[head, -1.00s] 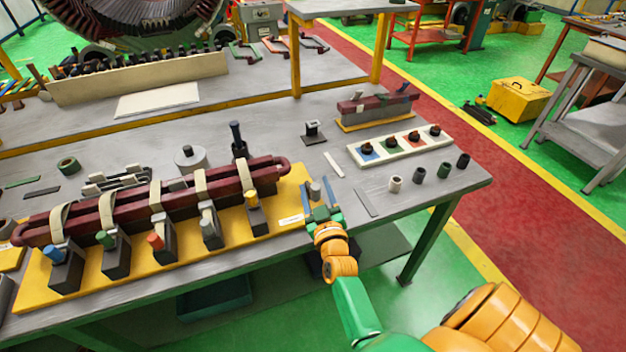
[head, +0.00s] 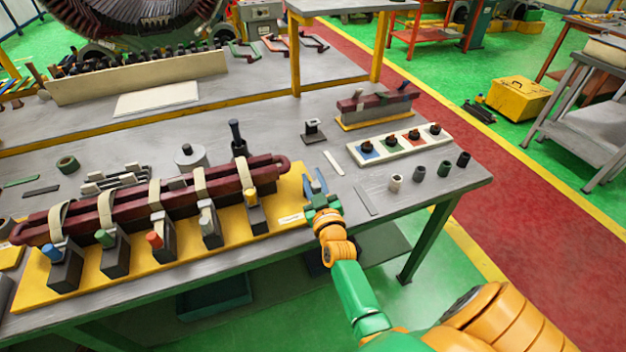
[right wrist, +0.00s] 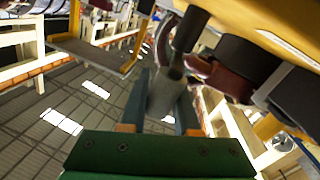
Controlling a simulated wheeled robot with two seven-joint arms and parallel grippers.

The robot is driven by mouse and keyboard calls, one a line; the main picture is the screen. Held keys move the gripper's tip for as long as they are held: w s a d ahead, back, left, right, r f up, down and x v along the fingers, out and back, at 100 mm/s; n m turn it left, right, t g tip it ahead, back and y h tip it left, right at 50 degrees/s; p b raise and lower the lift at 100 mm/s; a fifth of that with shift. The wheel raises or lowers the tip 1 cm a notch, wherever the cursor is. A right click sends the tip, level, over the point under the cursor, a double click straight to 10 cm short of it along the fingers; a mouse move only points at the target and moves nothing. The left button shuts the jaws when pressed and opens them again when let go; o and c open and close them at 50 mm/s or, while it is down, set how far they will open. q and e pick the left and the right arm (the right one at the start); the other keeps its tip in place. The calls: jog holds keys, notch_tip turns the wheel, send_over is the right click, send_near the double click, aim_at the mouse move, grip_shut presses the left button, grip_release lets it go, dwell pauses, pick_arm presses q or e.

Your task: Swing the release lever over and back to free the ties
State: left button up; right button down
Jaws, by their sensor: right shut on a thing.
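The long maroon coil (head: 130,208) lies on a yellow base plate (head: 292,190), with several cream ties (head: 200,184) looped around it. Dark blocks with coloured pegs (head: 155,240) line its front. My right gripper (head: 315,184) is at the right end of the plate. In the right wrist view my right gripper (right wrist: 163,108) is shut on a grey lever handle (right wrist: 165,92) between its two fingers. A dark rod (right wrist: 190,30) rises beyond the handle. In the head view the fingers mostly hide the handle. My left gripper is not in view.
A flat grey bar (head: 365,199) lies right of my right gripper.

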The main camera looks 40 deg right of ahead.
jog(key=shift+d+f+n+t+y+b, duration=0.15)
jog(key=shift+n+t+y+b, duration=0.25)
jog(key=shift+y, duration=0.3)
jog(key=n+y+b, duration=0.2)
jog(key=b, duration=0.1)
jog(key=n+y+b, duration=0.1)
jog(key=y+b, duration=0.2)
jog(key=d+f+n+y+b, duration=0.1)
jog(key=n+y+b, duration=0.1)
jog(key=b, duration=0.1)
jog(key=shift+w+d+n+y, duration=0.1)
jog(key=shift+n+y, duration=0.2)
jog(key=shift+y, duration=0.1)
jog(key=n+y+b, duration=0.2)
jog(key=y+b, duration=0.1)
jog(key=n+g+y+b, duration=0.1)
jog(key=b, duration=0.1)
jog(key=shift+w+d+r+y, duration=0.3)
jog(key=shift+d+r+y, duration=0.1)
jog(key=shift+w+d+r+n+g+y+b, duration=0.1)
jog(key=shift+n+g+y+b, duration=0.45)
jog(key=shift+y, duration=0.2)
jog(key=shift+w+r+n+g+y+b, duration=0.1)
jog(key=shift+n+g+y+b, duration=0.35)
jog(key=shift+n+y+b, duration=0.25)
jog(key=shift+r+y, duration=0.1)
jog(key=shift+y, duration=0.15)
